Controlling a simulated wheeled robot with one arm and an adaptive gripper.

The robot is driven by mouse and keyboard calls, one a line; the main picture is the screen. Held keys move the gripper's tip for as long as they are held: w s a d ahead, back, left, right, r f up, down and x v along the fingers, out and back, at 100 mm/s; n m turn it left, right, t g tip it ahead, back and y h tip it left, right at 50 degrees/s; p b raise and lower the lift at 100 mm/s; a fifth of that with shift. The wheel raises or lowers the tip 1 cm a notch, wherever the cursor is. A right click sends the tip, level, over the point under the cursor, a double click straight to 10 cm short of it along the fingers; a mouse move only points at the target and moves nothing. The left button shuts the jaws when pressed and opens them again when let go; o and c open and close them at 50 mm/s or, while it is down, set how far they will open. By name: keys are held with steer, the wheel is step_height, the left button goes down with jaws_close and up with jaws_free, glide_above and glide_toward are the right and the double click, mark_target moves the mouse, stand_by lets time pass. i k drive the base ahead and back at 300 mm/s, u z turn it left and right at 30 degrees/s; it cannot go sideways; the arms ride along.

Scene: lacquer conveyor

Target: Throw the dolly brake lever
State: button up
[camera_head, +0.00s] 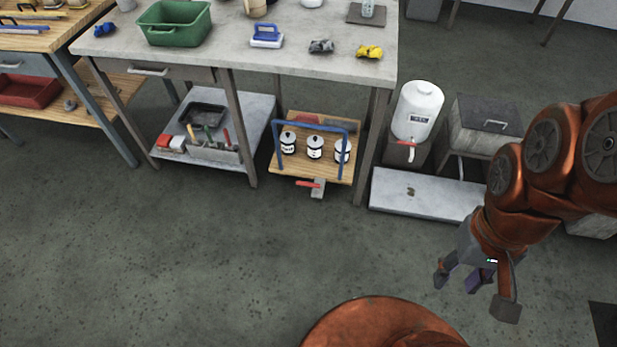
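The dolly (283,170) is a low wooden platform with a blue push handle (317,122), standing under the grey workbench. The brake lever (308,184) is a small red bar on a grey bracket (318,190) at the dolly's front edge, lying roughly level. My gripper (470,284) hangs over the floor at the lower right, well apart from the lever. Its fingers are spread and nothing shows between them.
A white water container (417,110) with a tap stands on a stand right of the workbench (340,70). A low pale platform (400,194) lies on the floor below it. A lower shelf (250,115) with tools is left of the dolly. The floor (190,260) in front is clear.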

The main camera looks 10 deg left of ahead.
mark_target(317, 186)
steer(key=k, duration=0.55)
steer(key=u, duration=0.95)
steer(key=i, duration=1.2)
steer(key=z, duration=0.35)
